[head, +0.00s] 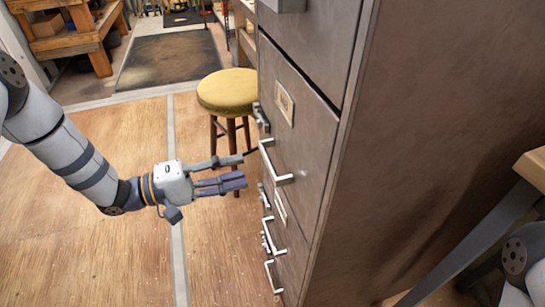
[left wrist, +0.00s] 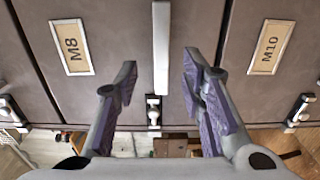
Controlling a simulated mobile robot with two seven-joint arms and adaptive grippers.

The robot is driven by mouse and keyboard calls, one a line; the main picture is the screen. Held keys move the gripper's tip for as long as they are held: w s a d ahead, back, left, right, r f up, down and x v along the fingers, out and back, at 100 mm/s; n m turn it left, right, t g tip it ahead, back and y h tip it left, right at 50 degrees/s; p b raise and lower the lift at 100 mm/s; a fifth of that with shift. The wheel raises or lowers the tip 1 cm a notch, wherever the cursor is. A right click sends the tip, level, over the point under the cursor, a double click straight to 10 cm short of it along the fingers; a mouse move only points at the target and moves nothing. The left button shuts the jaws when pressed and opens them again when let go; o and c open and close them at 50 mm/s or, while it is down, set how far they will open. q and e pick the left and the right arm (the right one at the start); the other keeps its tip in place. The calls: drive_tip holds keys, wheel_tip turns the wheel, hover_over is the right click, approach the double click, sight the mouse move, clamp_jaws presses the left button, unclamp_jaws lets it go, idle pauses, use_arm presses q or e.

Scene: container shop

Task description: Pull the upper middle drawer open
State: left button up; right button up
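The tall brown metal cabinet stands right of centre in the head view. Its upper middle drawer (head: 305,140) looks shut, flush with the front, with a pale label above a silver bar handle (head: 283,180). In the left wrist view this drawer (left wrist: 110,85) bears the label M8, and its handle (left wrist: 161,45) lies between and beyond my fingertips. My left gripper (head: 242,171) is open and empty, pointing at the cabinet front just left of the handle, apart from it. My right gripper is out of view; only part of my right arm shows at the lower right.
A yellow-topped stool (head: 228,92) stands behind my left gripper, near the cabinet. Below are more drawers, one labelled M10 (left wrist: 270,48), with projecting handles. A bench edge (head: 532,168) is at the right.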

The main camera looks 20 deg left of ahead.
sight(267, 164)
use_arm(q)
drive_tip(key=x, duration=0.8)
drive_tip(key=shift+f, duration=0.1)
drive_tip(key=shift+a, duration=0.1)
clamp_jaws()
